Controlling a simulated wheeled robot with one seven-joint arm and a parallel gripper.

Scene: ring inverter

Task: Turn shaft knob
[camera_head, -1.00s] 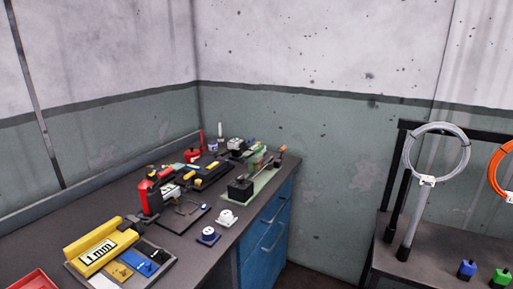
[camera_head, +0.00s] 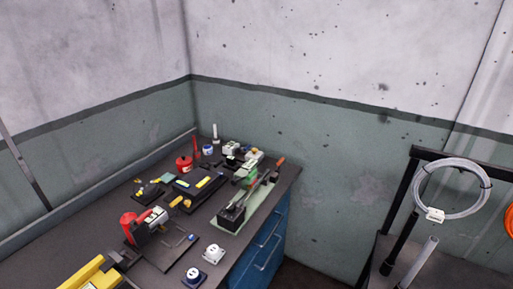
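A bench device on a pale green base plate (camera_head: 226,224) stands near the right edge of the dark workbench (camera_head: 70,240). It has a black block (camera_head: 231,215) at its near end and a green part in the middle. A dark shaft (camera_head: 268,177) runs to its far right end and carries a small reddish-brown knob or handle (camera_head: 281,161). I cannot tell for certain whether this is the shaft knob. My gripper is not in view, and nothing of my arm shows near the device.
Red-and-black tool (camera_head: 133,225), black case (camera_head: 192,187), red can (camera_head: 184,163), white socket (camera_head: 213,253) and blue-based socket (camera_head: 194,276) crowd the bench. A yellow block (camera_head: 85,276) is at the near left. Blue drawers (camera_head: 265,240) are below. A rack with a wire coil (camera_head: 452,189) stands right.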

